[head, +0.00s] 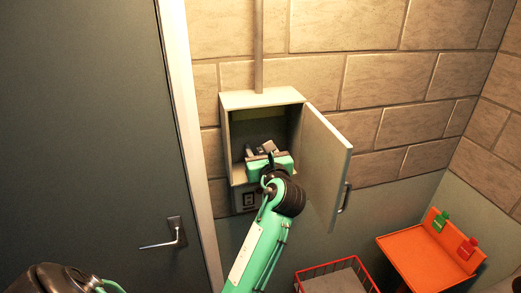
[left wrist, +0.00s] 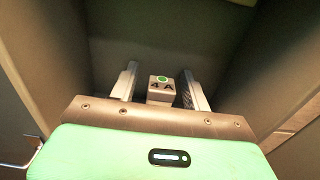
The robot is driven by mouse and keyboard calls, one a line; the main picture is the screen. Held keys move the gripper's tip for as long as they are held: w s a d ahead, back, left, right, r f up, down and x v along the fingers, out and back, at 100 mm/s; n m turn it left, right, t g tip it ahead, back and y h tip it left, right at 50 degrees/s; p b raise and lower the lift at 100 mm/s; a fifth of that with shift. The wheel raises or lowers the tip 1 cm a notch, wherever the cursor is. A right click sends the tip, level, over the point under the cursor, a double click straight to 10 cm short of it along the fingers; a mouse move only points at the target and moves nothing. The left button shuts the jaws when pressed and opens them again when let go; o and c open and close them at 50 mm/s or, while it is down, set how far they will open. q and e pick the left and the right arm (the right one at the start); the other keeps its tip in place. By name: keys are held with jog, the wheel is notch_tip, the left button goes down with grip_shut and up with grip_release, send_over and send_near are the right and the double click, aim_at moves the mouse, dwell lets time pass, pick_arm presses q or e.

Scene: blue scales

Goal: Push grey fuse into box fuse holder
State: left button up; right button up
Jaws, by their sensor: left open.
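The grey fuse (left wrist: 161,89), marked "4A" with a green dot, shows in the left wrist view between my left gripper's fingers (left wrist: 160,82). The fingers stand on both sides of it with small gaps. In the head view my left gripper (head: 260,149) reaches into the open grey wall box (head: 262,98). There I cannot clearly tell the fuse from the fingertips. The fuse holder is not clearly visible, and I cannot tell whether the fuse sits in it. My right gripper is not in view.
The box door (head: 328,165) stands open to the right, close beside my left arm. A dark door (head: 85,130) with a handle is at left.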

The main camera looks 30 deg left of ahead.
pick_arm(q)
jog(key=shift+s+d, duration=0.15)
jog(key=shift+d, duration=0.1)
jog(key=p+v, duration=0.4)
jog(key=v, duration=0.9)
jog(key=shift+s+p, duration=0.15)
jog(key=shift+p, duration=0.2)
jog(key=shift+f, duration=0.1)
